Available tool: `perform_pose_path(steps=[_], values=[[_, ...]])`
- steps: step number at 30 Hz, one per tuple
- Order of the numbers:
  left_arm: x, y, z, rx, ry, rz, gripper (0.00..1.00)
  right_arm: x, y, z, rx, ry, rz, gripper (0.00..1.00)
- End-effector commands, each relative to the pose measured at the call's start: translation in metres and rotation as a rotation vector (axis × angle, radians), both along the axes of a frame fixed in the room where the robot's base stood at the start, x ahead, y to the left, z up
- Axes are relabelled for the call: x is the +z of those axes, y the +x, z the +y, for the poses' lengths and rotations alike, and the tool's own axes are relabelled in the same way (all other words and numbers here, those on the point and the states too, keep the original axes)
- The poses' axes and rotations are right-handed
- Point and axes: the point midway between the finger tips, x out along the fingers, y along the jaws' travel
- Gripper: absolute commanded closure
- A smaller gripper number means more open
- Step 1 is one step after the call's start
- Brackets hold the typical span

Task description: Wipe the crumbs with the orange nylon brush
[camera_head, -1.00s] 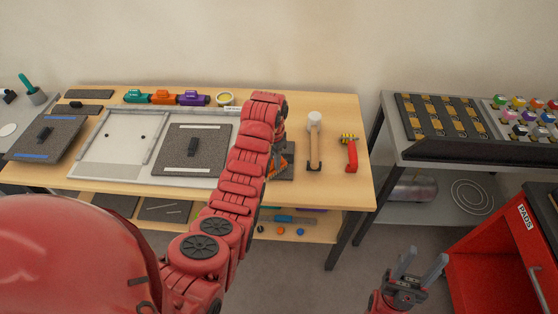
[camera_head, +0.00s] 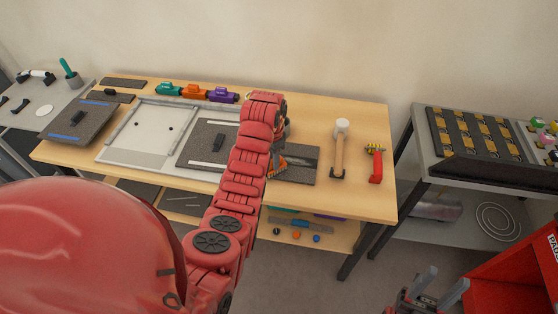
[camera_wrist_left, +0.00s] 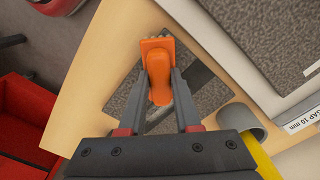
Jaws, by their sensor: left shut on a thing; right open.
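An orange tool (camera_wrist_left: 158,80), likely the nylon brush, with a flat head and rounded handle, sits between the fingers of my left gripper (camera_wrist_left: 160,90) in the left wrist view. The gripper is shut on it. In the head view, some of its orange (camera_head: 276,166) shows beside my left arm, which hides most of the gripper. It is over or near a dark pad (camera_head: 303,172); I cannot tell if it touches. My right gripper (camera_head: 441,282) is open and empty, low in front of the table. I cannot make out crumbs; two small dark spots show on the white tray (camera_head: 125,150).
A dark tile (camera_head: 190,155) lies on the tray's right part. Teal, orange and purple items (camera_head: 222,95) line the back edge. A mallet (camera_head: 339,155) and a red-handled tool (camera_head: 376,165) lie at the right. A red cabinet (camera_head: 510,285) stands by my right gripper.

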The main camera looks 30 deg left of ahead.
Motion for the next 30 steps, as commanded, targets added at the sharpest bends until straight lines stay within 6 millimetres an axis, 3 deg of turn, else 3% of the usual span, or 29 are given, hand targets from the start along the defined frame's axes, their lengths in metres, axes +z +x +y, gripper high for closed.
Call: perform_pose_path(steps=[7,17,30], values=[[0.0,-0.006,0.02,0.004,0.001,0.004,1.0,0.0,0.0,0.0,0.0,0.0,0.0,0.5],[0.003,-0.006,0.021,0.002,0.001,0.003,1.0,0.003,0.0,0.0,0.0,0.0,0.0,0.5],[0.06,-0.006,0.021,0.001,0.001,0.002,1.0,0.059,0.0,0.0,0.0,0.0,0.0,0.5]])
